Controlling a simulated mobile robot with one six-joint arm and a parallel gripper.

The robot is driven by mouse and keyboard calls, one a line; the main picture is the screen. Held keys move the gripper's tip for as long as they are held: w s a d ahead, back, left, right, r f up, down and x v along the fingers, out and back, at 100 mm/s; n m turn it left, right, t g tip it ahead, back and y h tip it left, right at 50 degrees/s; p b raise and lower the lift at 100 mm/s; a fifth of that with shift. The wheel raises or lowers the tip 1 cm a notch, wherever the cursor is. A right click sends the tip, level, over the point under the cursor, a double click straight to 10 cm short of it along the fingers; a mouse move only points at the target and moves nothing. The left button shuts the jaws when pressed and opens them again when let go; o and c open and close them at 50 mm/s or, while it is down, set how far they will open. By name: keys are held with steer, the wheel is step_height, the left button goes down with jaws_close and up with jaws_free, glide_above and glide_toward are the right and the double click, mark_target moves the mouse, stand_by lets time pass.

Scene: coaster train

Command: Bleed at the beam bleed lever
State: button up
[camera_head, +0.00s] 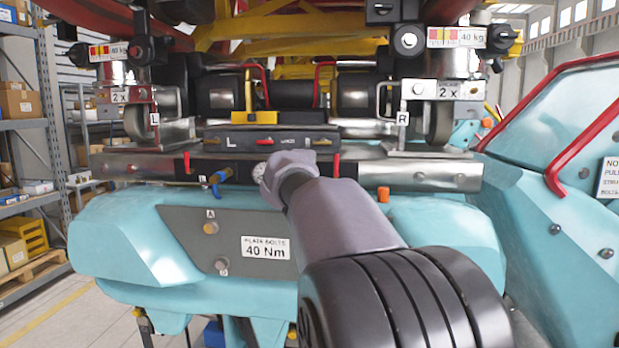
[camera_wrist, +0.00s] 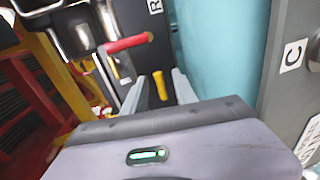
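In the wrist view a short yellow lever (camera_wrist: 160,86) stands out from a dark panel strip. My gripper (camera_wrist: 159,90) is open, with one grey finger on each side of the yellow lever. A gap shows between the lever and each finger; its depth between them is hard to judge. A red lever (camera_wrist: 128,43) is just beyond, up and left, near an "R" label. In the head view my wrist hides the yellow lever and my fingers. There the beam's dark panel strip shows a left red lever (camera_head: 187,163) and a right red lever (camera_head: 336,164). No label naming a bleed lever is readable.
A blue valve handle (camera_head: 219,177) and a round gauge (camera_head: 262,168) sit left of my wrist. Below are turquoise covers (camera_head: 130,235) and a grey bolt plate (camera_head: 212,245). In the wrist view a grey plate marked C (camera_wrist: 285,80) stands close on the right.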

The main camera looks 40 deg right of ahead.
steer(key=v, duration=1.7)
steer(key=shift+a, duration=0.2)
steer(key=shift+s+r, duration=0.1)
steer(key=s+a+f+m+g+y, duration=0.2)
steer(key=s+a+f+m+y, duration=0.4)
steer(key=a+f, duration=0.8)
steer(key=s+a+f+m+g+y, duration=0.2)
steer(key=s+a+f+m+y, duration=0.4)
steer(key=s+a+f, duration=0.7)
step_height(320, 180, down, 3)
steer(key=shift+a+f+g+y, duration=0.1)
steer(key=shift+a+g+y, duration=0.2)
steer(key=shift+a+y, duration=0.6)
steer(key=shift+d, duration=0.2)
